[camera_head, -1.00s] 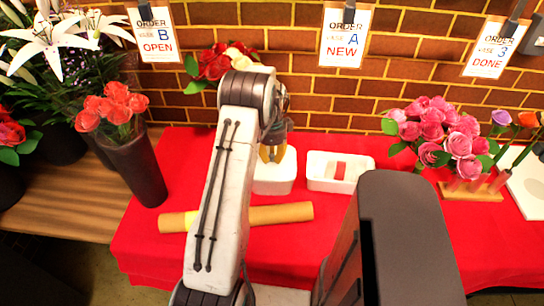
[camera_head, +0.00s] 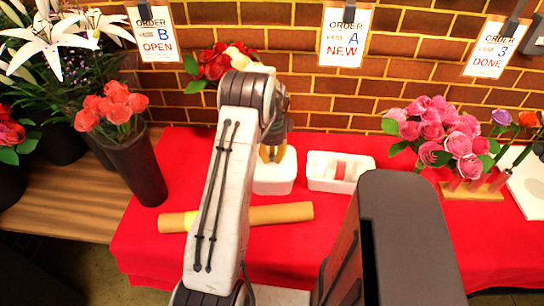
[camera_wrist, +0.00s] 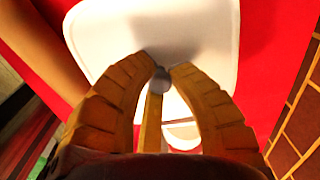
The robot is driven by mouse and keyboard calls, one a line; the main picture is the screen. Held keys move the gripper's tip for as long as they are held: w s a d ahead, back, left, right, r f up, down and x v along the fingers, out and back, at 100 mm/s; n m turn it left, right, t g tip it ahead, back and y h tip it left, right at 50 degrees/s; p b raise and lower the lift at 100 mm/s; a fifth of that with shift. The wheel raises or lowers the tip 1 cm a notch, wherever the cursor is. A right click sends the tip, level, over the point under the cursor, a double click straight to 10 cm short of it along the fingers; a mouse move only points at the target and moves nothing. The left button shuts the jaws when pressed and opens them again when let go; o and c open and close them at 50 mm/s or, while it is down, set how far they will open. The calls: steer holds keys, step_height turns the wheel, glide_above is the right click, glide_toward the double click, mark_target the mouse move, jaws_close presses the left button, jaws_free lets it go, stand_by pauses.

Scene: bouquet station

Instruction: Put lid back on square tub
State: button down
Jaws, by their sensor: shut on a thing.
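A white square tub (camera_head: 274,183) with rounded corners stands on the red cloth, partly behind my gripper. Its white lid (camera_wrist: 195,30) fills much of the wrist view, with a small grey knob (camera_wrist: 158,82) in its middle. My gripper (camera_head: 272,155) points down over the tub, and its yellow ribbed fingers (camera_wrist: 160,72) are closed around the knob. The lid is at the tub's top in the head view. I cannot tell whether it rests fully on the rim or hovers just above it.
A white rectangular tray (camera_head: 319,180) holding a red-and-white item stands close to the right. A brown paper roll (camera_head: 278,213) lies in front. A dark vase (camera_head: 139,175) of roses stands left, and pink roses (camera_head: 445,135) right. A brick wall (camera_head: 290,85) is behind.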

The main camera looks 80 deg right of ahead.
steer(key=c, duration=0.6)
jaws_free()
steer(key=shift+o, duration=0.2)
steer(key=shift+r, duration=0.15)
steer(key=shift+r+p, duration=2.2)
steer(key=shift+r, duration=1.2)
steer(key=shift+o, duration=0.2)
jaws_close()
steer(key=shift+f+b, duration=2.3)
steer(key=shift+f, duration=0.85)
